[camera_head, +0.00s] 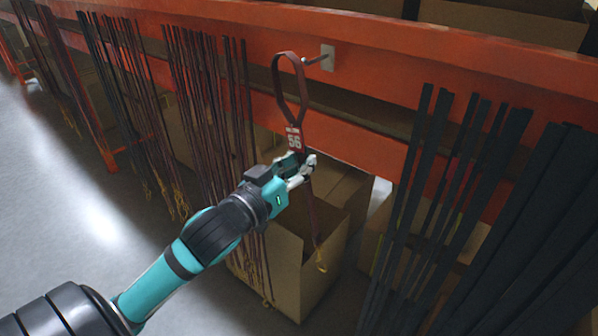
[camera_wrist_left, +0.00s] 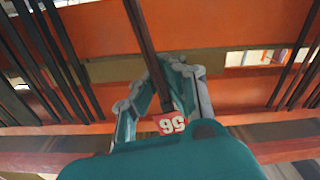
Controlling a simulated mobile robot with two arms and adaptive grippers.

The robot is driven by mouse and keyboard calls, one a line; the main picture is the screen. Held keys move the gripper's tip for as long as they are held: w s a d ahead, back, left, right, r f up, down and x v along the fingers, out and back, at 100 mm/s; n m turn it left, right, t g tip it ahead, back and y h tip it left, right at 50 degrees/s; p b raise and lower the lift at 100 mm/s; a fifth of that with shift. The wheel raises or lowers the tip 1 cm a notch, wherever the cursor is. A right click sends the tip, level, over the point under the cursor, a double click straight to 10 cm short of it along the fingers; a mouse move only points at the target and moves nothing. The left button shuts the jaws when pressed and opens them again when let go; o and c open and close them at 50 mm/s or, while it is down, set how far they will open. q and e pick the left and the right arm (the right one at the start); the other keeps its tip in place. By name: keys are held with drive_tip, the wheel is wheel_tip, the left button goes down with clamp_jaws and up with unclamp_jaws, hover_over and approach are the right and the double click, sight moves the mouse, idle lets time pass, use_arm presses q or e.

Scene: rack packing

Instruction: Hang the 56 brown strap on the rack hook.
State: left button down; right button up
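The brown strap (camera_head: 304,98) hangs upright, its loop at the top and a red tag marked 56 (camera_head: 293,138) below the loop. My left gripper (camera_head: 305,168) is shut on the strap just below the tag. The strap's lower end with a yellow tip hangs below the gripper. The rack hook (camera_head: 316,60) sticks out from a pale plate on the orange beam. Its tip is at the loop's upper right edge; I cannot tell whether it is inside the loop. In the left wrist view the strap (camera_wrist_left: 143,32) runs between the fingers (camera_wrist_left: 160,80), tag upside down.
Several dark straps (camera_head: 420,180) hang at the right of the hook, and several brown straps (camera_head: 210,100) at the left. An open cardboard box (camera_head: 305,270) stands below the orange beam (camera_head: 430,50). The grey floor (camera_head: 90,220) at the left is clear.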

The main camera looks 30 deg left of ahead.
use_arm(q)
drive_tip(key=w+f+b, duration=0.1)
drive_tip(key=w+f, duration=0.1)
drive_tip(key=w, duration=0.6)
drive_tip(key=shift+w+d, duration=0.25)
drive_tip(key=shift+d, duration=0.15)
use_arm(e)
drive_tip(key=shift+d+f, duration=0.2)
drive_tip(key=shift+f, duration=0.4)
use_arm(q)
drive_tip(key=shift+f, duration=0.1)
use_arm(e)
drive_tip(key=shift+d, duration=0.2)
use_arm(q)
drive_tip(key=c, duration=1.4)
unclamp_jaws()
drive_tip(key=shift+s+f, duration=0.1)
drive_tip(key=shift+s, duration=0.05)
use_arm(e)
drive_tip(key=shift+d, duration=0.1)
